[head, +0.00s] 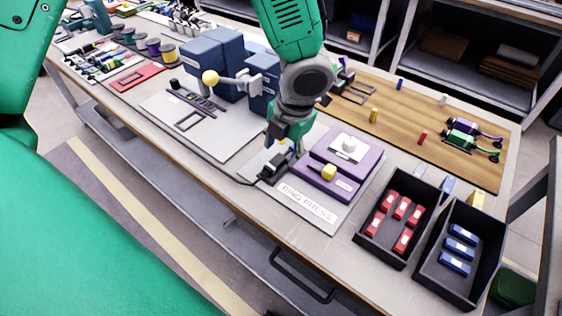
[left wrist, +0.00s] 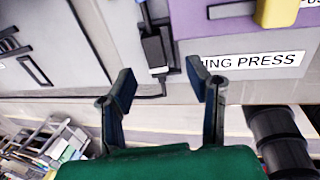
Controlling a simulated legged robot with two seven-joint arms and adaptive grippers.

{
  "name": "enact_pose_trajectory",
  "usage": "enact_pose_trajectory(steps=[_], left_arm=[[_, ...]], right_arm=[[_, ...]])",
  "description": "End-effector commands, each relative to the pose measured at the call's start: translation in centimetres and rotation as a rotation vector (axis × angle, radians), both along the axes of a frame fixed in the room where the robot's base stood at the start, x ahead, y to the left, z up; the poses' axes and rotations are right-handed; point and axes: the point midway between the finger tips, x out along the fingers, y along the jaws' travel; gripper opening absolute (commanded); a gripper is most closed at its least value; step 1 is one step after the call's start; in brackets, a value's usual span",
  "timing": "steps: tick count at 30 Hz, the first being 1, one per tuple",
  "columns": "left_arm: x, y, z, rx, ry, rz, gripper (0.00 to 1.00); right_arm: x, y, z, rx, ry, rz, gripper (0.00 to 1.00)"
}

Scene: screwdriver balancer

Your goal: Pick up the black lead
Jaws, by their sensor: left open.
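The black lead (left wrist: 154,52) shows in the left wrist view as a dark block, with a thin end going up and a cord curving off below it. It lies on the pale plate left of the "RING PRESS" label (left wrist: 250,62). In the head view the lead (head: 272,166) is at the left side of the purple press (head: 322,183), partly hidden by my gripper. My left gripper (left wrist: 160,82) is open and empty, and the lead's block shows between and beyond its fingers. In the head view my left gripper (head: 280,146) is just above the lead. My right gripper is not in view.
A bin of red parts (head: 366,238) and a bin of blue parts (head: 425,268) stand at right. A wooden board (head: 400,120) with small parts lies behind. A grey fixture plate (head: 225,145) and blue blocks (head: 215,60) are at left.

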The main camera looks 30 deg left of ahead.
Motion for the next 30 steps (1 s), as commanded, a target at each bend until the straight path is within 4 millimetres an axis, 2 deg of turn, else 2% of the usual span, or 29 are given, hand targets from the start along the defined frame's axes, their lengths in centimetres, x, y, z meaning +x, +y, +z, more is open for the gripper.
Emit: enact_pose_trajectory(steps=[10,19,20,21,23,24,30], left_arm=[[0.4,1.2,-4.4,0.003,0.003,0.000,0.45],[0.4,1.3,-4.8,0.001,0.000,-0.001,0.45],[0.4,1.3,-4.8,0.001,0.000,-0.001,0.41],[0.4,1.3,-4.8,0.001,0.001,-0.001,0.27],[0.4,1.4,-4.9,0.001,0.001,-0.001,0.06],[0.4,1.4,-4.9,0.000,0.001,-0.001,0.00],[0.4,1.4,-4.9,0.001,0.002,-0.001,0.00]], right_arm=[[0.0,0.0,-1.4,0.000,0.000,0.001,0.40],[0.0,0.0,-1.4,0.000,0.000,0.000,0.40],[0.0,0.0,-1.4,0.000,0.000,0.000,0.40],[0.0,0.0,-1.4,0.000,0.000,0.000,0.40],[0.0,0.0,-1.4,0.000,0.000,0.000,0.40],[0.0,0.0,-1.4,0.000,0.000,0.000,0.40],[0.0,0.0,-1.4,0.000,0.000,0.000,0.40]])
